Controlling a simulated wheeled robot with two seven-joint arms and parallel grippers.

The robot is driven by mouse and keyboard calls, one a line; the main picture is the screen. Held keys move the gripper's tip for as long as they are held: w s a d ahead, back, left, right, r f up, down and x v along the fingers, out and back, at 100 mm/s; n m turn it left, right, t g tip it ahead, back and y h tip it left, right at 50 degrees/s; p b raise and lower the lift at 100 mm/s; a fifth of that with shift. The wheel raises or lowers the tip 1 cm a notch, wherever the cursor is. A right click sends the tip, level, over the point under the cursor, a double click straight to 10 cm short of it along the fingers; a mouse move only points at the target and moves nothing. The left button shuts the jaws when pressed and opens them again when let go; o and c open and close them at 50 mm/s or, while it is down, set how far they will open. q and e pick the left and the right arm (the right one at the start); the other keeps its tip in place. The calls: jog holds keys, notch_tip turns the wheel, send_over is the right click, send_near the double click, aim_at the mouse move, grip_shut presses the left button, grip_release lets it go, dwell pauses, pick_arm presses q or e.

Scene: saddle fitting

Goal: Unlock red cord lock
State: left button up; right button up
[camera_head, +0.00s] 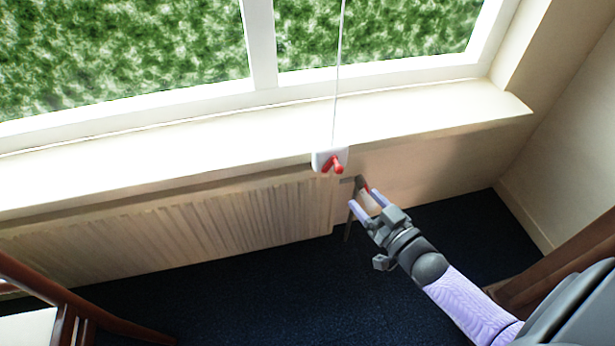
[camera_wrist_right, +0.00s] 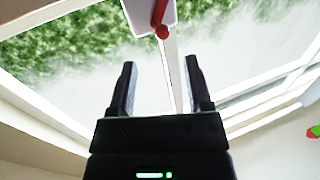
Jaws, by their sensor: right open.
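The red cord lock (camera_head: 333,164) is a red lever on a small white plate (camera_head: 318,160) at the edge of the window sill. A thin white cord (camera_head: 338,80) runs up from it across the window. The lock also shows in the right wrist view at the top (camera_wrist_right: 161,20), beyond the fingertips and centred between them. My right gripper (camera_head: 364,197) is open and empty, below and slightly right of the lock, apart from it. Its two fingers also show in the right wrist view (camera_wrist_right: 160,75). My left gripper is not in view.
A ribbed radiator (camera_head: 200,225) stands under the sill (camera_head: 430,112). A small red-tipped part (camera_head: 363,186) shows behind my right fingers, partly hidden. Brown wooden furniture stands at lower left (camera_head: 75,305) and lower right (camera_head: 560,270). Dark blue floor (camera_head: 270,300) is clear between.

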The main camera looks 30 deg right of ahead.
aim_at(340, 173)
jog(key=w+b, duration=0.1)
jog(key=w, duration=0.2)
jog(key=w+b, duration=0.1)
jog(key=w, duration=0.2)
jog(key=w+b, duration=0.2)
jog(key=w, duration=0.1)
jog(key=shift+w+a+r, duration=0.2)
jog(key=shift+a+r, duration=0.1)
jog(key=shift+a, duration=0.1)
jog(key=shift+w+r, duration=0.1)
jog(key=shift+w, duration=0.2)
